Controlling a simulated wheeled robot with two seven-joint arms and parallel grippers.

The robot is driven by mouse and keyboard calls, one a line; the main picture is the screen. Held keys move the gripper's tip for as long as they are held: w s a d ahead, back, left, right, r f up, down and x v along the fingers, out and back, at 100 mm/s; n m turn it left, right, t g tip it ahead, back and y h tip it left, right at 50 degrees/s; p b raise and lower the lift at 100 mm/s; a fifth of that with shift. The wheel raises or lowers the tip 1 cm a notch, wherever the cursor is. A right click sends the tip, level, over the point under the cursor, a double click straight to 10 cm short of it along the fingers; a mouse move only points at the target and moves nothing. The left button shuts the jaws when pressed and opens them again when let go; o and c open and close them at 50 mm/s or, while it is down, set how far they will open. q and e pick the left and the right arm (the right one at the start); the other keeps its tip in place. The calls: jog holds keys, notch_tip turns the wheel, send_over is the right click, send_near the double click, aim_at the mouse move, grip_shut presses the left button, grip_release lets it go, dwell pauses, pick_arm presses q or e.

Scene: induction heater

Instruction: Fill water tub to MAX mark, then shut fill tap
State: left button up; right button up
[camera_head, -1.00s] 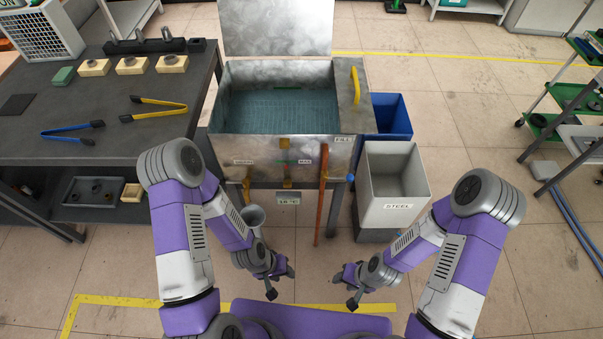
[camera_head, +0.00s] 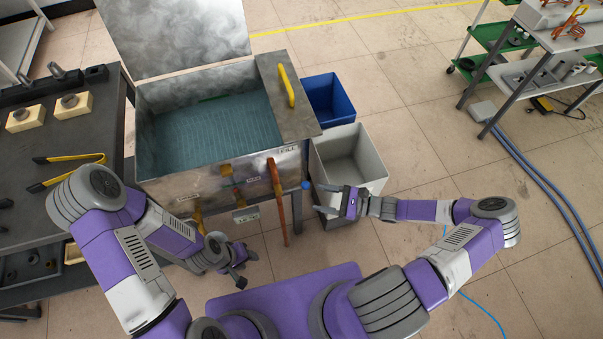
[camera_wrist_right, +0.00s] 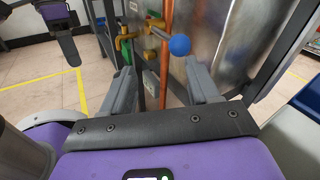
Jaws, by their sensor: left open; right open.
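The metal water tub (camera_head: 160,178) stands ahead with its lid up; bluish water with a grid under it shows inside. The MAX label (camera_head: 253,180) is on its front, too small to read the level against. The FILL label (camera_head: 288,150) is at the front right corner. Below it is the fill tap's blue ball knob (camera_head: 306,185), also in the right wrist view (camera_wrist_right: 180,45) on a metal rod. My right gripper (camera_head: 325,200) is open and empty, just right of the knob, fingers pointing at it. My left gripper (camera_head: 243,268) is open and empty, low before the tub.
An orange-brown vertical pipe (camera_head: 277,200) and yellow valve parts (camera_head: 226,170) sit on the tub's front. A grey bin (camera_head: 370,165) and a blue bin (camera_head: 330,100) stand right of the tub. A workbench (camera_head: 40,215) with yellow-handled tongs is at left.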

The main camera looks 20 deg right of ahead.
aim_at(306, 185)
jog(key=shift+m+t, duration=0.5)
jog(key=shift+t, duration=0.2)
jog(key=w+a, duration=0.1)
jog(key=w+a+b, duration=0.1)
jog(key=w+a, duration=0.1)
jog(key=w+a+r, duration=0.1)
jog(key=w, duration=0.1)
jog(key=shift+a, duration=0.25)
jog(key=shift+d, duration=0.1)
grip_shut()
